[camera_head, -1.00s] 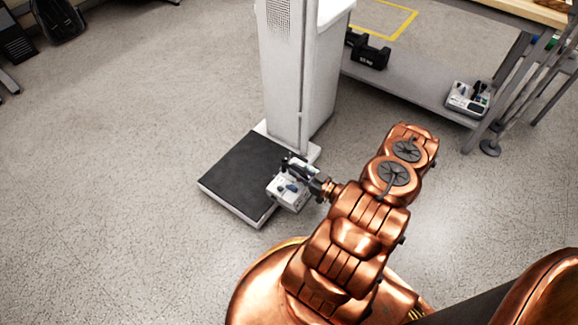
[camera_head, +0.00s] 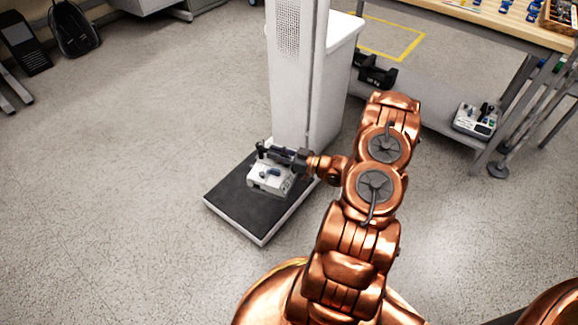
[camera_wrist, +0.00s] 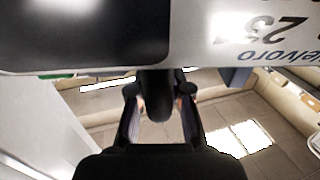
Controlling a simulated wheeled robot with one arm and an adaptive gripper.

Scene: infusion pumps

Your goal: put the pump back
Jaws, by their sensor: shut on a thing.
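A small white pump (camera_head: 266,181) with dark and blue parts on top is over the black platform (camera_head: 232,205) of a white floor scale. I cannot tell whether it touches the platform or hangs just above it. My gripper (camera_head: 282,156) is shut on the pump's upper part and reaches in from the right. In the wrist view, the pump's white and dark body (camera_wrist: 225,45) fills the top, with upside-down printing. My gripper's fingers (camera_wrist: 160,100) close around a dark rounded part there. A second similar pump (camera_head: 475,120) sits on the lower shelf at right.
The scale's white column (camera_head: 299,90) stands right behind the platform, close to my gripper. A workbench with a wooden top (camera_head: 500,28) and a grey lower shelf (camera_head: 425,112) is at right. Black weights (camera_head: 376,76) lie on that shelf.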

